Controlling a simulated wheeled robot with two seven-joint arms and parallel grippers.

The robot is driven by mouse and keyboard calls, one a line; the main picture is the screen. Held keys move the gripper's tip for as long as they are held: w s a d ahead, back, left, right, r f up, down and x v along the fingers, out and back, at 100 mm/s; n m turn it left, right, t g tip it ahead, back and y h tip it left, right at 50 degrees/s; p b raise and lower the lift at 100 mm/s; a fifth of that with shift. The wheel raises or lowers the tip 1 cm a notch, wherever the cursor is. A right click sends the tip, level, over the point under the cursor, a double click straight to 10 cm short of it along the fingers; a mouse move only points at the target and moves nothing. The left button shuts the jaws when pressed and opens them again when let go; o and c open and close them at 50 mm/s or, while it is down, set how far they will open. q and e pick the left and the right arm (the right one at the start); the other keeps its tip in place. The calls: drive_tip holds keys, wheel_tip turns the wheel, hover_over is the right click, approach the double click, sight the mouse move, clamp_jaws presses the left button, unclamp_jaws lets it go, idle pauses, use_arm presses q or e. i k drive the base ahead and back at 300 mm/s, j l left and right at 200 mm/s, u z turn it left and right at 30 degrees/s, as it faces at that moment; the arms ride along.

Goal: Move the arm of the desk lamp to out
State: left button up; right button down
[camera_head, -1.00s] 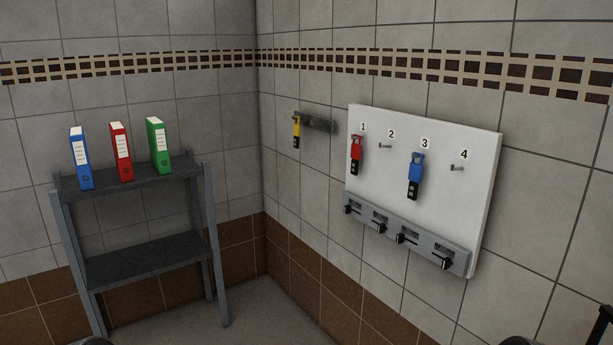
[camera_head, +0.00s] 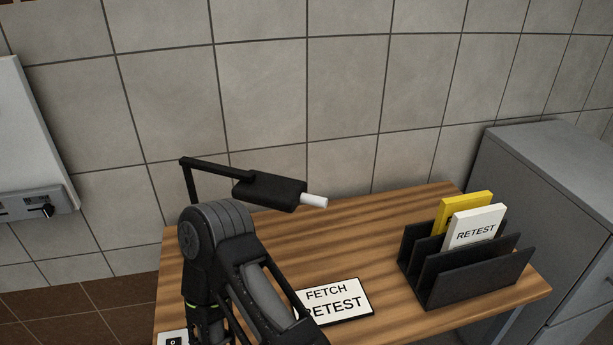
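The desk lamp is black, with a thin upright post (camera_head: 190,185) at the back left of the wooden desk. Its thin arm (camera_head: 218,168) runs from the post top to the right, ending in a dark block-shaped head (camera_head: 268,190) with a white stub (camera_head: 313,200) at its right end. The post's foot is hidden behind one of my own bent arm links, which stands in front of the lamp. I cannot tell whether this link touches the lamp; no fingertips show. Neither gripper is in view.
The wooden desk (camera_head: 385,215) carries a sign reading FETCH RETEST (camera_head: 345,302), partly covered by my arm. A black file rack (camera_head: 480,275) holds a yellow folder (camera_head: 450,210) and a white RETEST folder (camera_head: 475,230). A grey cabinet (camera_head: 550,190) stands at right, a white wall board (camera_head: 22,130) at left.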

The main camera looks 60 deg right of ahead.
sight(285, 194)
drive_tip(key=z, duration=1.6)
